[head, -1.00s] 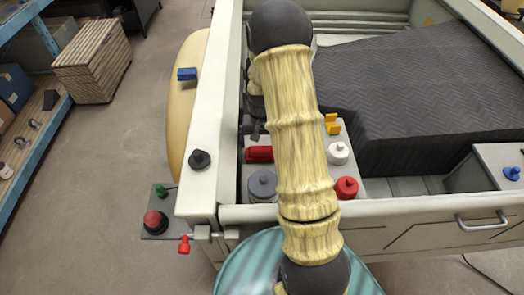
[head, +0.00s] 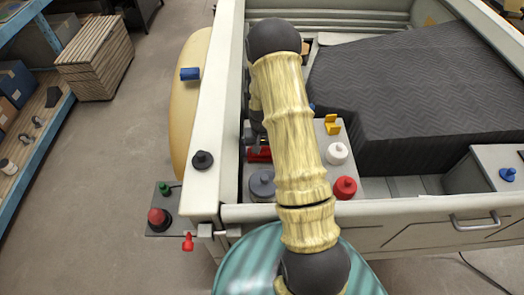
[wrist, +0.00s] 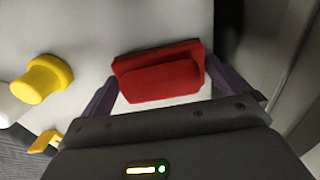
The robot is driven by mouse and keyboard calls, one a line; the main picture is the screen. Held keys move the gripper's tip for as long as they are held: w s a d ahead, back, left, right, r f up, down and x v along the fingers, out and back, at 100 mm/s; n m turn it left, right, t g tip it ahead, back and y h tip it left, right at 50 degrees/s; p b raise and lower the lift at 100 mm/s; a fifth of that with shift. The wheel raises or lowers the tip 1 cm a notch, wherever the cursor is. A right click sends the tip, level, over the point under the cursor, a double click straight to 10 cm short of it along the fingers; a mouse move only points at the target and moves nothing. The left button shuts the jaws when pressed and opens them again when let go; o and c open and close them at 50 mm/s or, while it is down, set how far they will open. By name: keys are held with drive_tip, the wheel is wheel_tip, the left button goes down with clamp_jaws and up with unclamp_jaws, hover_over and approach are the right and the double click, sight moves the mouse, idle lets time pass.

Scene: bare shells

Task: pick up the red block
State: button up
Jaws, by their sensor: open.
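The red block (wrist: 160,75) lies on a pale panel (wrist: 80,25) in the wrist view, a flat plate with a raised rounded part on top. In the head view the red block (head: 259,154) shows partly, behind my arm and gripper. My gripper (wrist: 158,95) is open. In the wrist view its two dark purple fingers stand at the left and right ends of the block, with the block between them. I cannot tell whether either finger touches it. In the head view my gripper (head: 257,140) is mostly hidden by my arm, close above the block.
The panel also holds a grey knob (head: 262,184), a white knob (head: 337,153), a red knob (head: 345,188) and a yellow part (head: 333,124). A yellow knob (wrist: 42,79) is left of the block in the wrist view. A pale wall (head: 204,120) borders the panel on the left.

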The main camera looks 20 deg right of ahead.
idle(0.5)
drive_tip(key=c, duration=0.7)
drive_tip(key=shift+o, duration=0.2)
wheel_tip(320, 180, up, 10)
drive_tip(key=b, duration=0.3)
